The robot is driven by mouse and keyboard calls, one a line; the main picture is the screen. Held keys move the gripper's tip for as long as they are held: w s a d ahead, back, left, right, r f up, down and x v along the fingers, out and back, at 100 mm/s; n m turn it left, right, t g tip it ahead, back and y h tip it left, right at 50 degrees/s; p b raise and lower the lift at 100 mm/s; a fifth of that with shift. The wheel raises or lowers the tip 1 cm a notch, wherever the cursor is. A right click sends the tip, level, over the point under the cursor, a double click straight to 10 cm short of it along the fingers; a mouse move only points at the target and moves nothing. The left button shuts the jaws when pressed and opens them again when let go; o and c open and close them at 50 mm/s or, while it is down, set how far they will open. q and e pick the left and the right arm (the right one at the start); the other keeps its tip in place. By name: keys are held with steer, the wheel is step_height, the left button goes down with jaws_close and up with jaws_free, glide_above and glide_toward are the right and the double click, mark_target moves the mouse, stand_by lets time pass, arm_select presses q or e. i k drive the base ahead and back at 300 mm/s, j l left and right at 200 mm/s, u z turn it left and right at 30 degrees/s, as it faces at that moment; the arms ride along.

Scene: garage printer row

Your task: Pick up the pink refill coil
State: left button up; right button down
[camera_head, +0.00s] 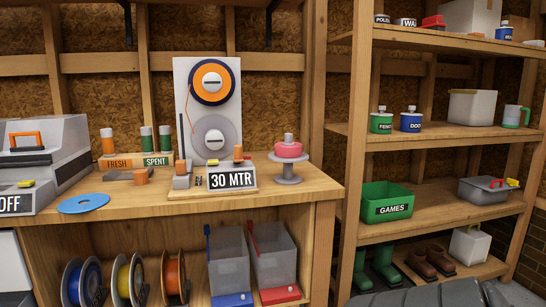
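The pink refill coil (288,150) sits on a grey stand (287,180) with a round base, near the right front end of the wooden workbench (310,187). A grey knob or post (288,138) rises through the coil's middle. Neither of my grippers can be made out in the head view, and nothing touches the coil.
A "30 MTR" block (231,181) stands just left of the coil; a panel with an orange reel (211,82) rises behind. A blue disc (83,203) lies farther left. Shelves with a green "GAMES" bin (387,210) stand right. Unclear dark shapes fill the bottom right.

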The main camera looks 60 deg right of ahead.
mark_target(281, 151)
steer(key=z, duration=2.05)
steer(key=l+u, duration=0.1)
steer(key=u, duration=0.35)
steer(key=i+l+u, duration=0.1)
steer(key=u, duration=0.35)
steer(key=l+u, duration=0.3)
steer(key=l, duration=0.3)
steer(key=l+u, duration=0.3)
steer(key=l, duration=0.3)
steer(key=l+u, duration=0.15)
steer(key=l, duration=0.95)
